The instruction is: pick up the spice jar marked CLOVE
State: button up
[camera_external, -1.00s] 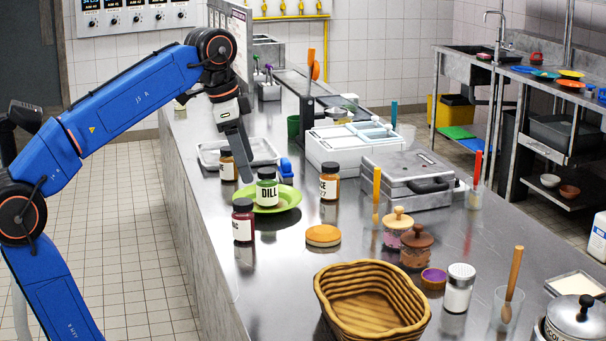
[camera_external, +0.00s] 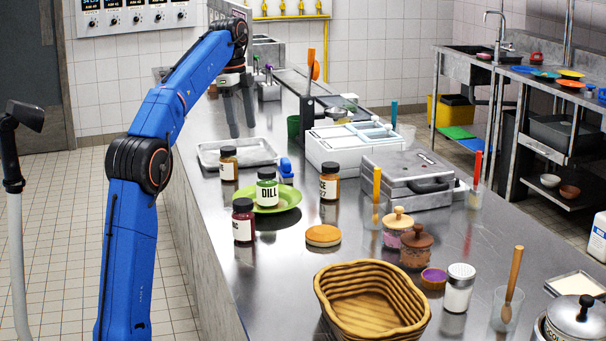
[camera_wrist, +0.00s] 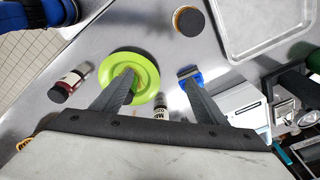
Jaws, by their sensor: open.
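No label in view reads CLOVE. Several dark-lidded spice jars stand on the steel counter. A jar marked DILL (camera_external: 266,190) is on the green plate (camera_external: 290,197). A red jar (camera_external: 242,222) stands left of the plate, and also shows in the wrist view (camera_wrist: 68,84). A brown jar (camera_external: 228,165) stands behind the plate, by the tray. An orange-brown jar (camera_external: 329,184) stands right of the plate, its label partly legible. My gripper (camera_external: 240,130) is open and empty, fingers down, beyond the jars. In the wrist view, a white-labelled object (camera_wrist: 160,107) shows between the fingers.
A metal tray (camera_external: 210,158) and a blue item (camera_external: 285,168) lie behind the plate. A white container (camera_external: 345,150) and a grey metal case (camera_external: 405,180) stand to the right. A wicker basket (camera_external: 370,305) and an orange disc (camera_external: 323,235) are in front.

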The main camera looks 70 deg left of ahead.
jog(key=m, duration=0.1)
send_near(231, 164)
jog(key=a, duration=0.1)
jog(key=a+r, duration=0.1)
jog(key=shift+w+a+r, duration=0.25)
jog(key=shift+w, duration=0.05)
jog(key=shift+s+a+f+h, duration=0.1)
jog(key=shift+f+h, duration=0.1)
jog(key=shift+h, duration=0.1)
jog(key=shift+f, duration=2.35)
jog(key=shift+w+d+f, duration=0.15)
jog(key=shift+f, duration=1.1)
jog(key=shift+w+d+f, duration=0.15)
jog(key=shift+d+f, duration=0.05)
jog(key=shift+f, duration=1)
jog(key=shift+w+d+f, duration=0.15)
jog(key=shift+f, duration=1.1)
jog(key=c, duration=1.3)
